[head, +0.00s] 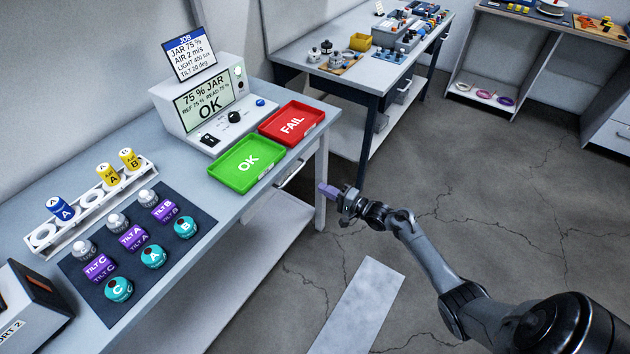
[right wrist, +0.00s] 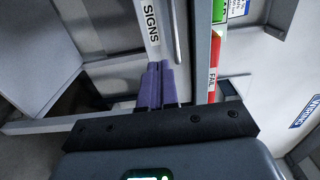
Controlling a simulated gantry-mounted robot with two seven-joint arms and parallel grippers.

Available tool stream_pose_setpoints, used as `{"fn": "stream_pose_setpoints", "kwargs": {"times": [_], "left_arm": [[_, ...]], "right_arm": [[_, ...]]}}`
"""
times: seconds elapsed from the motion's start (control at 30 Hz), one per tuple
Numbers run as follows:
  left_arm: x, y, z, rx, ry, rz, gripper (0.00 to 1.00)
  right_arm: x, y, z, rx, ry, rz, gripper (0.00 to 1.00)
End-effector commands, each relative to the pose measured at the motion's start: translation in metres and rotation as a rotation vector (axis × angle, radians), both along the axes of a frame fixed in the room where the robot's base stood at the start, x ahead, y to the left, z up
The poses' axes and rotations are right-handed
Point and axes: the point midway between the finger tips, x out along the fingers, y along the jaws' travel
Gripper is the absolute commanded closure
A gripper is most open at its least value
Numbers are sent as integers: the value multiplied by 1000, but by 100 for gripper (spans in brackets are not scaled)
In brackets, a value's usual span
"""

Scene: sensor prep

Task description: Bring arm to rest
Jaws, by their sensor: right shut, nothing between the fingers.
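My right gripper (head: 328,189) hangs over the floor beside the right end of the workbench (head: 215,215), apart from it. Its purple fingers are shut with nothing between them; they also show closed together in the right wrist view (right wrist: 157,85). My right arm reaches in from the lower right of the head view, bent at the elbow. My left gripper is not in the head view.
The bench holds a green OK tray (head: 223,183), a red FAIL tray (head: 315,124), a tester (head: 175,118), a white rack (head: 128,196) and a dark mat (head: 202,222) with several sensors. A second table (head: 285,55) stands behind. The floor (head: 440,180) is open.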

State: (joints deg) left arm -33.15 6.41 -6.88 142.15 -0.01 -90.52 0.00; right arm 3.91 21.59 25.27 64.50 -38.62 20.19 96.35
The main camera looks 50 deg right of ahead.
Motion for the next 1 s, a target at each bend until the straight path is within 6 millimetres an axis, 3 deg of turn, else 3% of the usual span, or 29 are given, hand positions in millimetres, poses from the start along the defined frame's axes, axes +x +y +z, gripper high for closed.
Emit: {"fn": "stream_pose_setpoints", "kwargs": {"times": [0.33,0.47,0.53,0.67,0.8,0.9,1.0], "left_arm": [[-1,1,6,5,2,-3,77],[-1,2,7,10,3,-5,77],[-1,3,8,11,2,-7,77],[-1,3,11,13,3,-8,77],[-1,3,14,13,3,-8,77],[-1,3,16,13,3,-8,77],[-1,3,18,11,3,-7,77]], "right_arm": [[-27,-2,-10,2,20,1,100],[-48,7,-37,15,71,8,100],[-64,22,-55,23,105,29,100],[-94,81,-71,11,142,108,100],[-121,158,-78,-138,237,178,100],[-139,207,-72,-327,309,219,100],[-157,247,-55,-546,379,258,100]]}}
